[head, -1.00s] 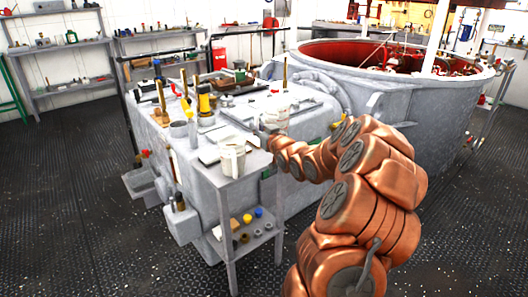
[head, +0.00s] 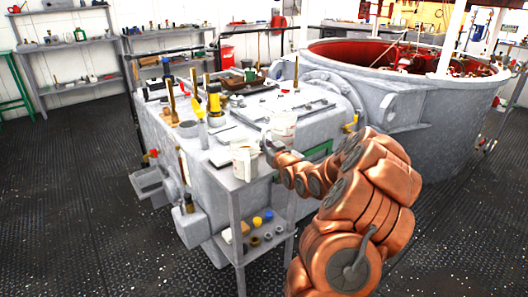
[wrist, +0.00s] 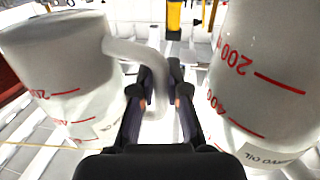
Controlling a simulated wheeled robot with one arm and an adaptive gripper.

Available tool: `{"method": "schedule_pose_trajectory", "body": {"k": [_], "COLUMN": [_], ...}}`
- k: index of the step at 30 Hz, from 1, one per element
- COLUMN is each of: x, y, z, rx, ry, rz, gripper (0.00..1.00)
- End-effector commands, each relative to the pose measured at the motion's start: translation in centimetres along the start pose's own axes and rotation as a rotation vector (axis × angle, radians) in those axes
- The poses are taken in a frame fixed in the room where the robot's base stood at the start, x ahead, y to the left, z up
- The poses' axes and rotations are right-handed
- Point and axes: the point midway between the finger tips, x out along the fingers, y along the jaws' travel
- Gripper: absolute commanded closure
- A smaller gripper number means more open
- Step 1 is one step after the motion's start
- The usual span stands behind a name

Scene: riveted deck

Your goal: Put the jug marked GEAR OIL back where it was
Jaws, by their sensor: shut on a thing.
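My gripper (wrist: 157,95) is shut on the grey handle of a white jug (wrist: 58,65) with red marks, at the left of the wrist view. That jug's label is partly hidden and too blurred to read. A second white jug (wrist: 270,80), whose label ends in "RVO OIL", stands close on the right. In the head view my gripper (head: 267,145) is between a jug (head: 241,160) over the small grey stand and a jug (head: 283,128) farther back by the grey housing. I cannot tell whether the held jug touches the surface below.
The small grey stand (head: 237,192) has a lower shelf with small parts. The grey housing (head: 320,105) carries a yellow bottle (head: 214,104), a grey cup (head: 188,130) and upright handles close to the jugs. A large red-lined tub (head: 405,95) stands behind. The deck at left is clear.

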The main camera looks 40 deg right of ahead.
Motion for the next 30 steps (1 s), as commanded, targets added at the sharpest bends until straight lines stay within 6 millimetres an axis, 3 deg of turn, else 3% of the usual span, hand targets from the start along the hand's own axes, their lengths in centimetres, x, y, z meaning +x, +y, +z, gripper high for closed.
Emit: {"method": "schedule_pose_trajectory", "body": {"k": [6,18,19,24,26,30], "x": [0.0,0.0,0.0,0.0,0.0,0.0], "y": [-0.2,-0.3,-0.3,-0.3,-0.3,-0.3], "z": [2.8,3.2,3.2,3.1,3.1,3.1], "rx": [0.002,0.0,0.001,0.001,0.001,0.001], "ry": [-0.006,-0.002,-0.002,-0.002,-0.003,-0.003], "rz": [-0.002,-0.003,-0.002,-0.003,-0.002,-0.002], "gripper": [1.0,1.0,0.85,0.67,0.61,0.61]}}
